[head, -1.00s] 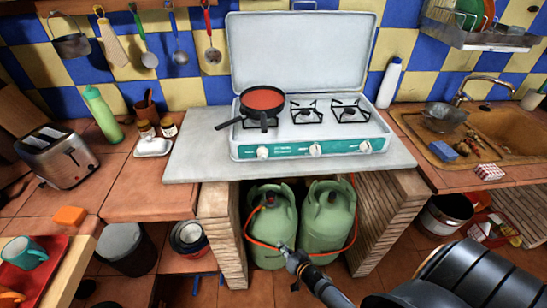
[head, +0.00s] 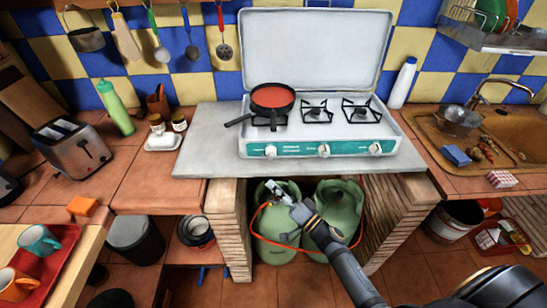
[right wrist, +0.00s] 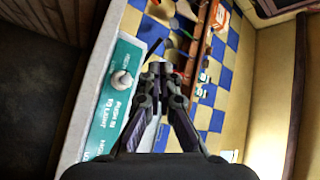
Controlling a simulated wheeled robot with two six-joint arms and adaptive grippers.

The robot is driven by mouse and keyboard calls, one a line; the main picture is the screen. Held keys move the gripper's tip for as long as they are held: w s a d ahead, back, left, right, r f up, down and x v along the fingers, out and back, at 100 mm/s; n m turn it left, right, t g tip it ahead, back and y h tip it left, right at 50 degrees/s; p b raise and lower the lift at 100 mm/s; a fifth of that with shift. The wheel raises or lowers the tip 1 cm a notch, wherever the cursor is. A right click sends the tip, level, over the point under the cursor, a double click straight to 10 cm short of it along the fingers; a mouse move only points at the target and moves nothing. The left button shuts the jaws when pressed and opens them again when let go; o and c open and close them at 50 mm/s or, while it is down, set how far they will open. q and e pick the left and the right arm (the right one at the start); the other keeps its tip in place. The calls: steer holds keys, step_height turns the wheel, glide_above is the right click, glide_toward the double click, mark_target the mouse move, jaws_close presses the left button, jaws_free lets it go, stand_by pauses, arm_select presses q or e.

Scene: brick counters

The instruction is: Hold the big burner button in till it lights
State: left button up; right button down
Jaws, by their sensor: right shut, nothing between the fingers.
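A white camping stove (head: 310,166) with a raised lid stands on the grey slab. Its teal front panel has a left knob (head: 271,151), a middle knob (head: 324,150) and a right knob (head: 376,149). I cannot tell from the labels which is the big burner's. My right gripper (head: 273,187) is shut and empty, in front of and below the panel, apart from the knobs. In the right wrist view its fingertips (right wrist: 157,68) are right of one white knob (right wrist: 122,79), near "push in to light" lettering. I see no flame. My left gripper is out of view.
A pan of red sauce (head: 272,96) sits on the left burner, its handle towards the front left. The grey slab (head: 205,145) overhangs green gas bottles (head: 338,205) with an orange hose. A white bottle (head: 403,82) stands right of the stove.

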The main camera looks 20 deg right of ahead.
mark_target(271, 156)
steer(key=w+b, duration=0.1)
steer(key=w, duration=0.1)
steer(key=w+d+b, duration=0.1)
steer(key=w, duration=0.1)
steer(key=w+d+b, duration=0.1)
steer(key=w, duration=0.2)
steer(key=shift+f, duration=0.1)
steer(key=shift+w+d, duration=0.25)
steer(key=shift+w, duration=0.55)
stand_by(0.8)
steer(key=shift+w+d, duration=0.1)
steer(key=shift+w, duration=0.3)
